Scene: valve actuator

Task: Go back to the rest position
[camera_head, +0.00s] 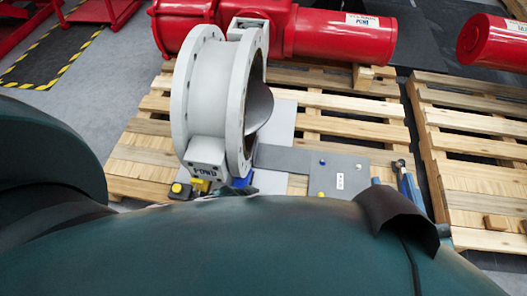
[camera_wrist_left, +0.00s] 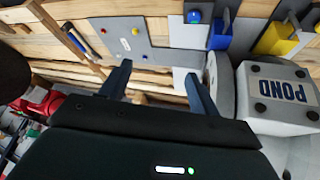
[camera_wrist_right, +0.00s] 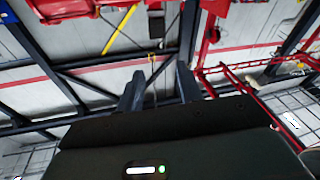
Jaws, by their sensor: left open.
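My left gripper (camera_wrist_left: 157,82) is open and empty in the left wrist view. Its two fingers are apart in front of the grey plate and the wooden pallet slats. My right gripper (camera_wrist_right: 158,86) is open and empty in the right wrist view, with the wall and steel frames behind it. In the head view, dark teal arm parts of mine cover the lower half, and I cannot make out the fingers there. The white valve (camera_head: 205,100) with its round disc stands upright on the pallet. Its POND block also shows in the left wrist view (camera_wrist_left: 278,95).
A red actuator cylinder (camera_head: 330,35) lies behind the valve. The grey plate (camera_head: 335,172) with coloured buttons and a blue-handled tool (camera_head: 409,188) lie on the wooden pallet (camera_head: 340,105). A second pallet (camera_head: 470,150) is at the right. Grey floor (camera_head: 105,95) is clear at the left.

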